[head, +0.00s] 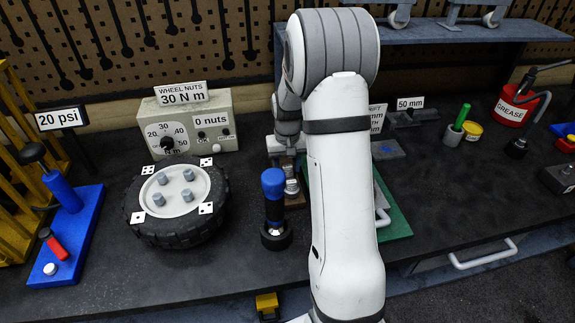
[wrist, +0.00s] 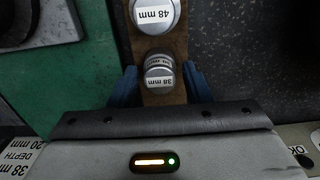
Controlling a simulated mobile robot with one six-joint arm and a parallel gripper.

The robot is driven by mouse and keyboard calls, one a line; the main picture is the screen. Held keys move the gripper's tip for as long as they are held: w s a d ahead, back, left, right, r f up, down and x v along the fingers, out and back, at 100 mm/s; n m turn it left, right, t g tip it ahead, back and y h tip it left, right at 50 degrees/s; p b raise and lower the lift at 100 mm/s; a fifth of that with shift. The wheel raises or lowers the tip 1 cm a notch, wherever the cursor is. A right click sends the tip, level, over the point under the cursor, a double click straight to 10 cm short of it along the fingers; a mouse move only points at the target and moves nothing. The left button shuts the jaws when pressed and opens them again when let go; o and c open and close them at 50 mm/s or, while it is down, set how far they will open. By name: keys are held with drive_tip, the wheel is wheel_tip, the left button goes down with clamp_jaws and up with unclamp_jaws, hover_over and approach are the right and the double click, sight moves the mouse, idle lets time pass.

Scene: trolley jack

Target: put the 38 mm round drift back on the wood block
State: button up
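In the wrist view the 38 mm round drift (wrist: 159,75), a silvery cylinder with a white "38 mm" label, appears to stand on the brown wood block (wrist: 160,98). My gripper (wrist: 160,82) has its two blue fingers on either side of the drift, with a visible gap at each side. The drift's base is hidden. The 48 mm drift (wrist: 154,14) stands on the same block, further up in the view.
A green board (wrist: 70,75) lies left of the block in the wrist view. In the head view a wheel (head: 215,225), a blue-handled tool (head: 273,190) and a wheel-nut gauge box (head: 225,105) stand to the block's left.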

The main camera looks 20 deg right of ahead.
sight(287, 167)
drive_tip(key=shift+o, duration=0.9)
drive_tip(key=shift+r, duration=0.15)
wheel_tip(287, 167, up, 12)
drive_tip(key=b, duration=0.1)
